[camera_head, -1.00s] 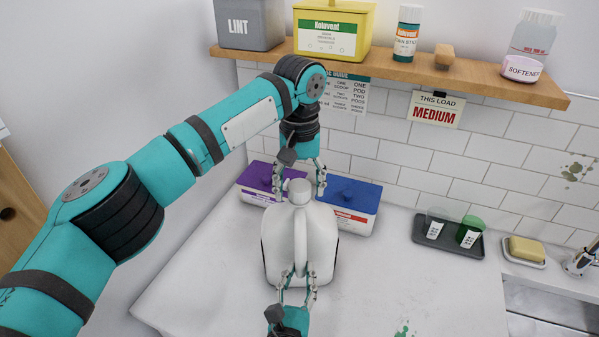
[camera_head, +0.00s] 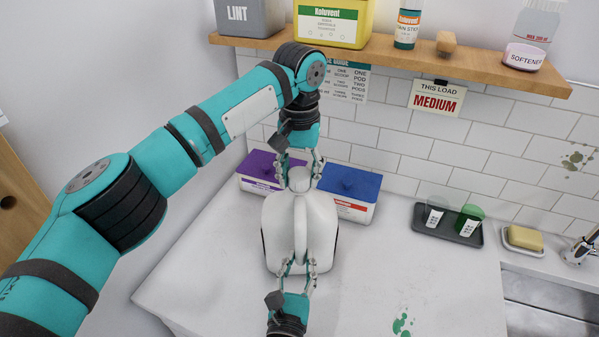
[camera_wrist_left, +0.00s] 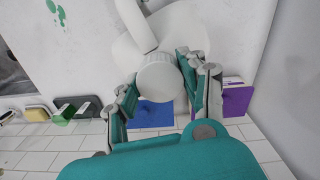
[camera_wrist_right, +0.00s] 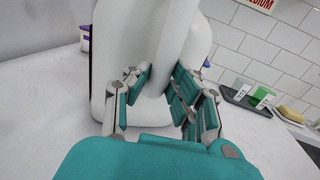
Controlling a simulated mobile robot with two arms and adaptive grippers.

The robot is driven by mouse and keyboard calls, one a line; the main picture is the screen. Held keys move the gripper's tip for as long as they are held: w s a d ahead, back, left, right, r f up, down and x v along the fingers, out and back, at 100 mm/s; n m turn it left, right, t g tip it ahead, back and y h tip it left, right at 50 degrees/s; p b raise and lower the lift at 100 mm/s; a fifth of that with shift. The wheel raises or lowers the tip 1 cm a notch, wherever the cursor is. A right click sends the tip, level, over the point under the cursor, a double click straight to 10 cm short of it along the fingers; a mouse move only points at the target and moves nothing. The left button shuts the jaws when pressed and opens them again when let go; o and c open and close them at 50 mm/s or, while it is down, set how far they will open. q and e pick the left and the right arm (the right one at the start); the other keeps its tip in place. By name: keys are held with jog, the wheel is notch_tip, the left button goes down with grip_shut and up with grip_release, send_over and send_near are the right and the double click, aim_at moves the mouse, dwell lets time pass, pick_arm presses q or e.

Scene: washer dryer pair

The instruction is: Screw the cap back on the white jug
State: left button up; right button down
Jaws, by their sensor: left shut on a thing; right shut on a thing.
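The white jug (camera_head: 326,225) stands upright on the white counter. Its white round cap (camera_head: 300,180) sits at the top of the neck, and its ribbed side shows in the left wrist view (camera_wrist_left: 155,83). I cannot tell how tightly it is seated. My left gripper (camera_head: 300,174) reaches down from behind and is shut on the cap, one finger on each side. My right gripper (camera_head: 299,267), at the near side of the jug, is shut on the jug's handle (camera_wrist_right: 168,55), seen between its fingers in the right wrist view.
A purple-lidded box (camera_head: 262,166) and a blue-lidded box (camera_head: 350,183) stand close behind the jug. A dark tray (camera_head: 447,232) with two cups and a soap dish (camera_head: 523,248) lie to the right. A wooden shelf (camera_head: 400,66) hangs above.

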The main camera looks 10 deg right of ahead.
pick_arm(q)
jog(key=m, duration=0.6)
jog(key=shift+m, duration=0.4)
jog(key=m, duration=0.5)
jog(key=shift+m, duration=0.3)
jog(key=o, duration=1.4)
notch_tip(320, 180, up, 12)
